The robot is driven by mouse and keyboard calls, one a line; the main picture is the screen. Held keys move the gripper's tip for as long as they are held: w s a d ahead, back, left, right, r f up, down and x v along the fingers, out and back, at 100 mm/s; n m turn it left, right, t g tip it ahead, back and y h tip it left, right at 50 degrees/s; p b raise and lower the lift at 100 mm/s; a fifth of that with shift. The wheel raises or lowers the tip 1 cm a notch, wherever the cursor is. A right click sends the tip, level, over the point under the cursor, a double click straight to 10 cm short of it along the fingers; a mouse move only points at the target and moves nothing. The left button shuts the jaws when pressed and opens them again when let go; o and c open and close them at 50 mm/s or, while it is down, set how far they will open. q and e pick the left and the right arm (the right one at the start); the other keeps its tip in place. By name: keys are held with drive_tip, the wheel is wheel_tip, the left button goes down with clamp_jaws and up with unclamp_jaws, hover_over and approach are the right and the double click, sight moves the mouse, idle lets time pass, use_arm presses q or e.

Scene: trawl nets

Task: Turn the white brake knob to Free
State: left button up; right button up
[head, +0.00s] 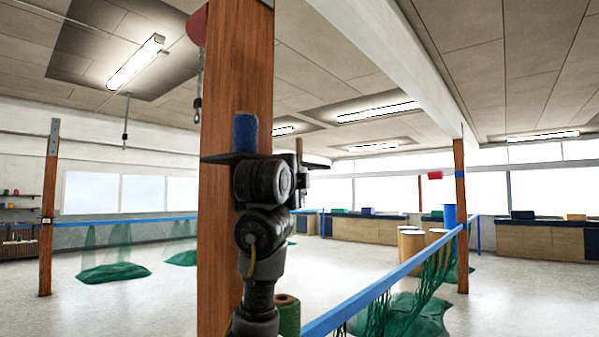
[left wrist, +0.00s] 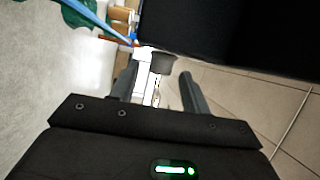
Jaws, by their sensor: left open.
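I cannot make out a white knob or a Free mark in the head view; my own arm and gripper cover part of the wooden post (head: 222,230). My left gripper (head: 306,163) is raised in front of the post, with its fingers at the post's right edge. In the left wrist view its two fingers (left wrist: 158,76) are apart. A small dark grey, cap-like piece (left wrist: 162,62) shows between the fingertips, with something white beside it. I cannot tell whether it is the knob or whether the fingers touch it. My right gripper is out of view.
A blue roll (head: 245,132) stands before the post, a green one (head: 288,315) low beside it. A blue rail (head: 385,293) with green net runs right to another post (head: 460,220). A large black shape (left wrist: 240,35) fills the wrist view's upper right. Left floor is mostly open.

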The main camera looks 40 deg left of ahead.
use_arm(q)
drive_tip(key=shift+w+a, duration=0.15)
drive_tip(key=shift+w, duration=0.5)
drive_tip(key=shift+c, duration=0.5)
